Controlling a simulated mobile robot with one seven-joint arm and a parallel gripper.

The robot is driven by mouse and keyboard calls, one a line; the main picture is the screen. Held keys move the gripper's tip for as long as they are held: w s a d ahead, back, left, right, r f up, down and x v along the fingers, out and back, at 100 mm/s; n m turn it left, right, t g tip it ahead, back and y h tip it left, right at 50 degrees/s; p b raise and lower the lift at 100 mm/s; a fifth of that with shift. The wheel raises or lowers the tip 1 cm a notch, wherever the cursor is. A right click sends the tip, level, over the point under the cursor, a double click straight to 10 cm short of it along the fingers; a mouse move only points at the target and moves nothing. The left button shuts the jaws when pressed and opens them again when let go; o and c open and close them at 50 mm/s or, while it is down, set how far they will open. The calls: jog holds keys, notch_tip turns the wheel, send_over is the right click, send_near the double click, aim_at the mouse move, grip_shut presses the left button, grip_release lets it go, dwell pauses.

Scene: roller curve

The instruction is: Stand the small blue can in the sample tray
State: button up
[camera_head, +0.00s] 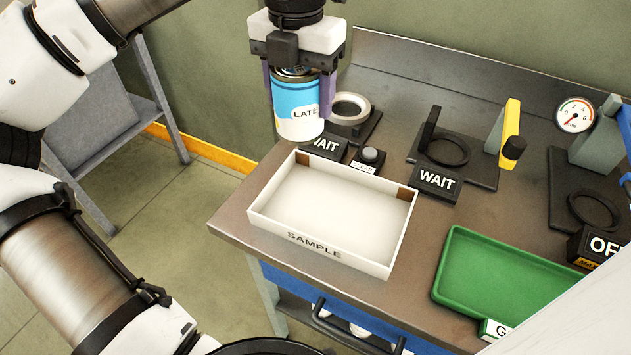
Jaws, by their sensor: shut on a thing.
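The small blue can (296,107), blue above and white below with the letters "LATE" on it, is upright between the fingers of my gripper (299,98). My gripper is shut on it and points down. The can appears above the bench, just behind the back left corner of the sample tray in the picture. The white sample tray (316,255), marked "SAMPLE", lies at the bench's left front corner. Its visible floor is empty, with brown patches at two back corners.
A ring stand with a yellow part (509,125) and a gauge (575,115) stand further right. An empty green tray (505,275) lies right of the sample tray.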

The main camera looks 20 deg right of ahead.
notch_tip(320, 180, down, 17)
jog(key=p, duration=0.3)
jog(key=shift+f, duration=0.15)
jog(key=shift+f+b, duration=0.15)
jog(key=shift+b, duration=0.15)
jog(key=o, duration=1.1)
jog(key=shift+c, duration=0.2)
